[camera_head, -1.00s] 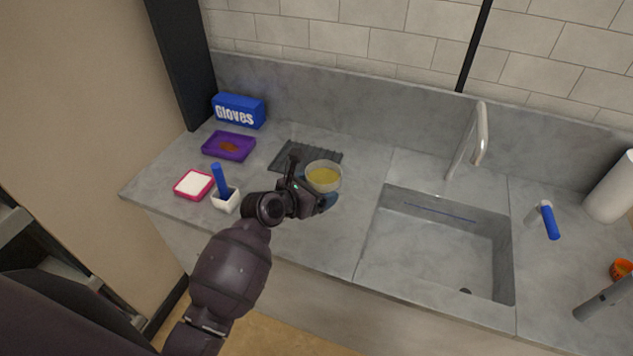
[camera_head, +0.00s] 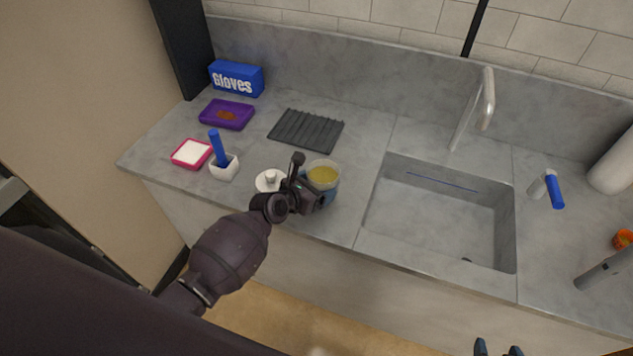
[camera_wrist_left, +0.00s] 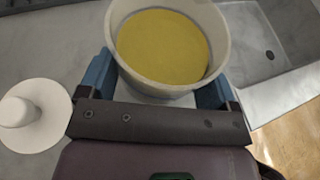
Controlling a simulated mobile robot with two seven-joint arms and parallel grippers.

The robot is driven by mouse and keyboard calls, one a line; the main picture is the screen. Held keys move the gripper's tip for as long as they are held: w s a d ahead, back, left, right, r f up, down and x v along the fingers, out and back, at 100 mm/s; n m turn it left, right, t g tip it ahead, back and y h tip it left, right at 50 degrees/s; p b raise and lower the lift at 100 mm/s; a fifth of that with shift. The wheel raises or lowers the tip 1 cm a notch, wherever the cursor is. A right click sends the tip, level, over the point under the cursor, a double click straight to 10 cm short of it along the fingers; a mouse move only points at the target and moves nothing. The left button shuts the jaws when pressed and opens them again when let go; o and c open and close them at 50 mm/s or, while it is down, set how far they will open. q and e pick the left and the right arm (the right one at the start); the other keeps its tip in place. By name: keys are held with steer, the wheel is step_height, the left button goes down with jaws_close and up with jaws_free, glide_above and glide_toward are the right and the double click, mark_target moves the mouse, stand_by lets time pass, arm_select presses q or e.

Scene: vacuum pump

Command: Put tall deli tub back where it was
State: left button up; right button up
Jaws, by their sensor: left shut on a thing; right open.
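The tall deli tub (camera_head: 323,173) is a pale, see-through tub with yellow contents. My left gripper (camera_head: 326,192) is shut on it, near the counter's front edge, left of the sink. In the left wrist view the tub (camera_wrist_left: 165,48) sits upright between the two blue fingers of the gripper (camera_wrist_left: 160,85). I cannot tell whether its base touches the counter. My right gripper (camera_head: 498,350) shows only as fingertips at the bottom edge of the head view, open and empty.
A white lid with a knob (camera_head: 269,181) lies just left of the tub. A dark ribbed mat (camera_head: 306,130) lies bare behind it. A white holder (camera_head: 224,171) with a blue handle, a pink-rimmed tray (camera_head: 191,153) and a purple tray (camera_head: 227,114) are left. The sink (camera_head: 435,217) is right.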

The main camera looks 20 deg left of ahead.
arm_select(q)
steer(key=shift+f+b, duration=0.4)
steer(key=shift+f, duration=1)
steer(key=shift+f, duration=0.15)
steer(key=o, duration=0.7)
steer(key=shift+o, duration=0.2)
steer(key=shift+s+r, duration=0.1)
steer(key=shift+r, duration=0.15)
steer(key=p+v, duration=0.2)
steer(key=v, duration=1)
steer(key=s+a+f+m+y, duration=0.1)
steer(key=s+m, duration=0.6)
steer(key=m, duration=0.9)
steer(key=s+a+f+m+y, duration=0.2)
steer(key=s+m, duration=0.6)
steer(key=m, duration=0.8)
steer(key=a+y, duration=0.1)
steer(key=y, duration=0.1)
steer(key=shift+s+a+f+g+y, duration=0.3)
steer(key=shift+g+y, duration=0.1)
